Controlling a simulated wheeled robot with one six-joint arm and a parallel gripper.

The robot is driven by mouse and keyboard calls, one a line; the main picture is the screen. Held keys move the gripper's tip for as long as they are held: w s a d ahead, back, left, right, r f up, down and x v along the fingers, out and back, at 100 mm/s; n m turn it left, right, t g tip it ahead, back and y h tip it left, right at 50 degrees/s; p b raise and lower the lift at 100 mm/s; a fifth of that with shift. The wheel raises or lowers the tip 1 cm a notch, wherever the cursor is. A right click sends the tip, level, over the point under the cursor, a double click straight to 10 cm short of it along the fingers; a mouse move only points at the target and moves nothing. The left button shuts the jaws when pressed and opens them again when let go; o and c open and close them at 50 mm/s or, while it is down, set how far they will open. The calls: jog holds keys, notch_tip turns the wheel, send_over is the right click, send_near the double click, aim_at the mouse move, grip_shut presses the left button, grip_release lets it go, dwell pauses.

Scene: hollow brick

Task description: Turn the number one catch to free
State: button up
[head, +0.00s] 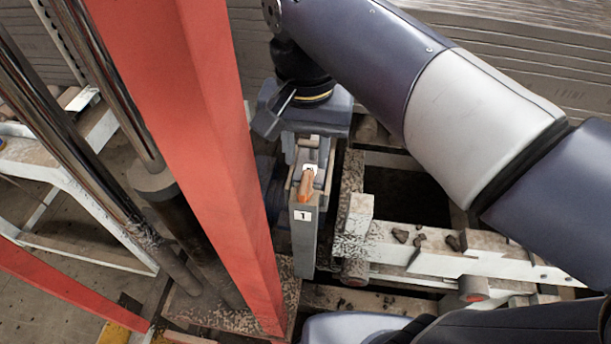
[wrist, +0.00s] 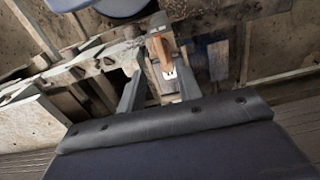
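The number one catch has an orange handle (head: 306,187) on top of a grey post (head: 304,245), above a white label marked 1 (head: 303,215). A small white mark lies just behind the handle. In the wrist view the orange handle (wrist: 158,50) shows between and beyond the tips of my gripper (wrist: 160,72). The two grey fingers stand apart, with nothing held between them. In the head view my gripper is just behind the catch, its fingertips hard to make out. I cannot tell whether a finger touches the handle.
A red upright (head: 205,140) stands close on the left of the catch, with metal rods beyond it. On the right, a pale, dirty machine frame (head: 440,262) carries broken brick bits (head: 400,236). A dark opening lies behind that frame. Stacked grey boards (head: 530,70) fill the back.

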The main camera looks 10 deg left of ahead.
aim_at(304, 183)
notch_tip(304, 183, down, 7)
jog(key=shift+a+r, duration=0.1)
jog(key=shift+a, duration=0.05)
grip_shut()
dwell(0.5)
